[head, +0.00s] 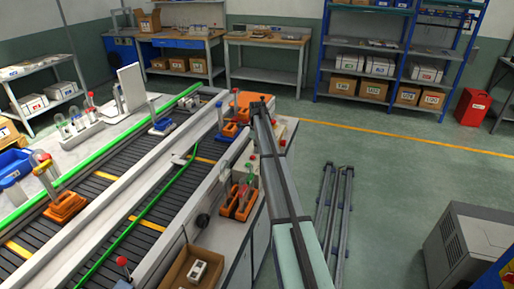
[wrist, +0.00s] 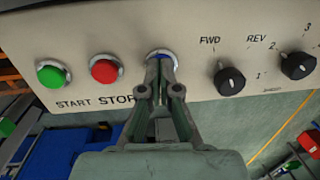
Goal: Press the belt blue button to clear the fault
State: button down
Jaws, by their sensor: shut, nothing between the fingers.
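The blue button (wrist: 161,51) is in the wrist view on a pale control panel (wrist: 135,25), right of the red STOP button (wrist: 104,69) and the green START button (wrist: 52,73). Only its rim shows; my fingertips hide the rest. My gripper (wrist: 162,62) is shut and empty, with its tips right over the button. I cannot tell whether they touch or press it. In the head view my gripper (head: 263,101) is at the far end of my arm, beside the belt (head: 150,157); the blue button is not visible there.
Two black knobs (wrist: 229,80), marked FWD and REV among other labels, stick out right of my fingers. In the head view, orange holders (head: 240,201) and an open cardboard box (head: 194,268) lie beside the belt. Open floor (head: 385,170) lies to the right.

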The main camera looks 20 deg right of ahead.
aim_at(257, 154)
jog(key=shift+s+f, duration=0.15)
jog(key=shift+f, duration=0.35)
jog(key=shift+r, duration=0.1)
notch_tip(257, 154, up, 15)
jog(key=s, duration=0.1)
jog(key=shift+a+b, duration=0.2)
jog(key=shift+b, duration=0.2)
dwell(0.4)
